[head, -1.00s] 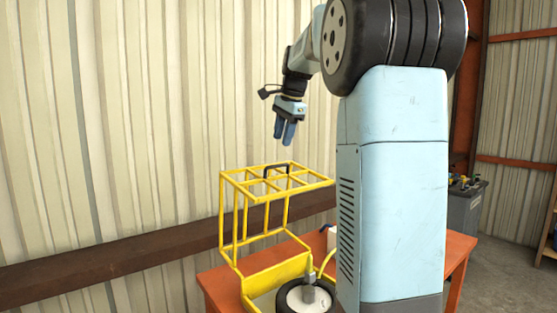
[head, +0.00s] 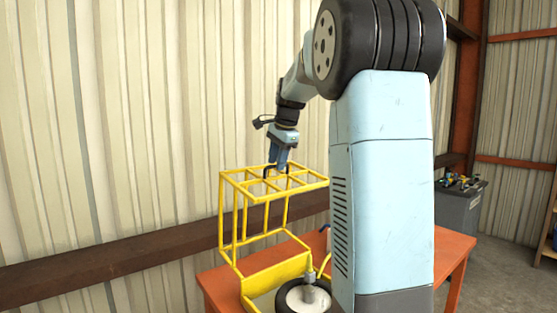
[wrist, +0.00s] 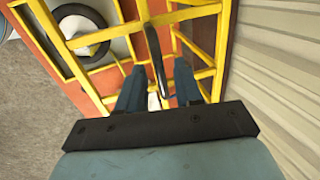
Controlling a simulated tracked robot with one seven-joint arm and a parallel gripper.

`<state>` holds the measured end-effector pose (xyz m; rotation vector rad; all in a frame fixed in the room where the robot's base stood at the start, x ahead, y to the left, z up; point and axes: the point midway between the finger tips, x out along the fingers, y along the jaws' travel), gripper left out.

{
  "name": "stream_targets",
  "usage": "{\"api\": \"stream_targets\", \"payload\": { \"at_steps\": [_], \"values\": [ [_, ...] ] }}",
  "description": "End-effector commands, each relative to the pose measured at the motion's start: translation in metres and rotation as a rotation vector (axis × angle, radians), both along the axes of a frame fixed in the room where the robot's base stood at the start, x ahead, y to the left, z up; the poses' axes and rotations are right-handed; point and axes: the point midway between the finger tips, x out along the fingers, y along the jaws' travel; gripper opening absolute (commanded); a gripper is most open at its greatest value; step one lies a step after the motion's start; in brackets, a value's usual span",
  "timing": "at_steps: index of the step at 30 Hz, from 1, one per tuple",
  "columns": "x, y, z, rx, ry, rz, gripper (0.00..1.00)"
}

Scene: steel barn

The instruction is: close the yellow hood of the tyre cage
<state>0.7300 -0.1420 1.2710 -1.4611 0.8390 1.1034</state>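The yellow hood (head: 290,192) of the tyre cage is a barred frame standing raised above the yellow cage base (head: 275,276). A black handle (head: 265,173) sits on the hood's upper bars. My gripper (head: 279,168) points down at this handle. In the wrist view, the fingers of my gripper (wrist: 158,70) are apart, with the handle (wrist: 153,45) between them. Contact between the fingers and the handle cannot be told. A tyre with a pale hub (head: 308,297) lies in the base, partly hidden by my arm column. The tyre also shows in the wrist view (wrist: 104,44).
The cage stands on an orange table (head: 452,252). A corrugated wall (head: 120,120) with a brown beam (head: 110,265) runs close behind the cage. A grey cabinet (head: 460,210) with small items on top stands at the right. Open floor lies farther right.

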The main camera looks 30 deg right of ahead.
Motion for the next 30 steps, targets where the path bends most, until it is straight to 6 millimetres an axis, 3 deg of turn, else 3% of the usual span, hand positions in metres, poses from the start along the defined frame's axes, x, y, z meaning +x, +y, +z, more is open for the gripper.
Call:
{"api": "stream_targets", "payload": {
  "at_steps": [10, 30],
  "values": [
    [0.0, 0.0003, 0.0003, 0.0, 0.0, 0.0, 0.01],
    [-0.0047, -0.0047, 0.0012, 0.001, -0.012, -0.006, 0.0]
  ]
}}
